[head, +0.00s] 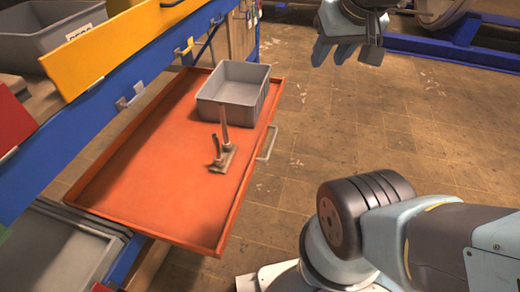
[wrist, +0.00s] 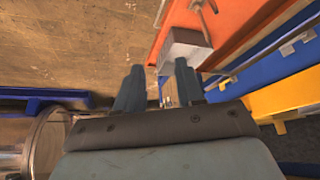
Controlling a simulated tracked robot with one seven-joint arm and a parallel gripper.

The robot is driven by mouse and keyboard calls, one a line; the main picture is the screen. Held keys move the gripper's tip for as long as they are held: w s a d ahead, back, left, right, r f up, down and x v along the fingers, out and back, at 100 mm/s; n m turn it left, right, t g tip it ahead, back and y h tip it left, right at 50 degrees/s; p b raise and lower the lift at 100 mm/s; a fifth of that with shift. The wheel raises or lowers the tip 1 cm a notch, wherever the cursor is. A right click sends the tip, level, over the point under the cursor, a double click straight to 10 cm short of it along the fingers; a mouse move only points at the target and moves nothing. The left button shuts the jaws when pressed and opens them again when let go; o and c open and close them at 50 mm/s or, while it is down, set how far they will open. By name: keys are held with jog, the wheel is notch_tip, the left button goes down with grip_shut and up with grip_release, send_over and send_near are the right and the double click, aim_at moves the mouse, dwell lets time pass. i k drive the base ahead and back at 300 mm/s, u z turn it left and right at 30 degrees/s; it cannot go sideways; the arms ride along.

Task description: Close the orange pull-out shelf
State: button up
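The orange pull-out shelf (head: 150,160) is pulled out from the blue rack in the head view. A pale bar handle (head: 267,143) sits on its right front edge. A grey bin (head: 232,112) and a metal part with upright rods (head: 222,160) stand on the shelf. My gripper (head: 346,52) is at the top of the head view, to the right of the shelf and apart from it. Its fingers are spread with nothing between them. In the wrist view, the fingers (wrist: 158,88) point towards the grey bin (wrist: 183,50) and the orange shelf (wrist: 235,25).
The blue rack (head: 95,115) with a yellow panel (head: 130,45) and another grey bin (head: 50,30) stands at the left. Grey trays (head: 65,250) lie low at the left. Blue frames (head: 460,45) are at the back right. The brown floor (head: 400,130) right of the shelf is clear.

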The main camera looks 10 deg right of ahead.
aim_at(155, 181)
jog(key=u, duration=1.55)
jog(key=i, duration=0.1)
jog(key=z, duration=3.1)
jog(key=k, duration=1.3)
jog(key=u, duration=1.3)
jog(key=i, duration=1)
jog(key=u, duration=0.05)
